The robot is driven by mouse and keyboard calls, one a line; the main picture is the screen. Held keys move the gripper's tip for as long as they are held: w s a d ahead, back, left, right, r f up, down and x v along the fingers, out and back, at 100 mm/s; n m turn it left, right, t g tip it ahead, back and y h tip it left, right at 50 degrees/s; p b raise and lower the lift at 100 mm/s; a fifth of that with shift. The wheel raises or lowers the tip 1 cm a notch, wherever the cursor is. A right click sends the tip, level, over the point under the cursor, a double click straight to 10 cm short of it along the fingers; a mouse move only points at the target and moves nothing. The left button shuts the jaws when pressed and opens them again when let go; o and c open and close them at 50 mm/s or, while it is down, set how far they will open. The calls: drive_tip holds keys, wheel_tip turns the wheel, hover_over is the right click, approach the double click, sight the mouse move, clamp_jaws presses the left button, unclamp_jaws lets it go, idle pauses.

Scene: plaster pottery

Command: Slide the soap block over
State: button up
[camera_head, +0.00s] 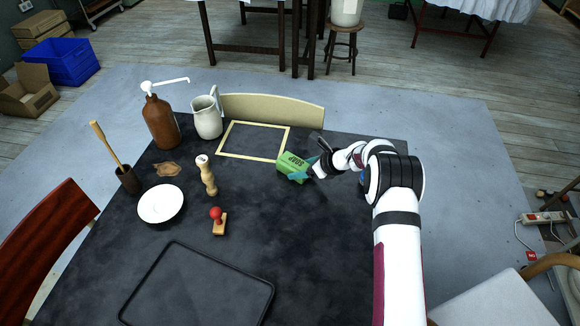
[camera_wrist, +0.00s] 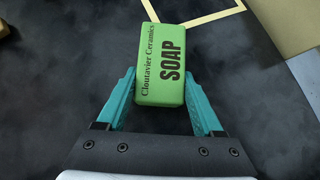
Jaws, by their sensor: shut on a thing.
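The green soap block (camera_head: 291,165) is on the dark table, just right of the lower right part of a pale yellow taped rectangle (camera_head: 285,142). In the wrist view the block (camera_wrist: 161,64) lies between the teal fingers, its printed face with the word SOAP toward the camera. My gripper (camera_head: 308,170) is shut on the block from the right; in the wrist view the fingers of my gripper (camera_wrist: 160,90) press against its two sides. A corner of the tape outline (camera_wrist: 215,15) shows past the block. I cannot tell whether the block touches the table.
A white pitcher (camera_head: 207,118) and brown pump bottle (camera_head: 160,120) stand left of the rectangle. A wooden pepper-mill-like piece (camera_head: 207,176), a red-knobbed stamp (camera_head: 218,222) and a white plate (camera_head: 161,204) stand nearer. A black tray (camera_head: 197,290) lies in front. The rectangle is empty.

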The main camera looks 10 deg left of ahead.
sight(333, 181)
drive_tip(key=shift+d, duration=4.7)
drive_tip(key=o, duration=1.6)
drive_tip(key=v, duration=1.5)
drive_tip(key=shift+s+d+r, duration=0.15)
drive_tip(key=shift+d+r, duration=0.1)
drive_tip(key=shift+r, duration=0.05)
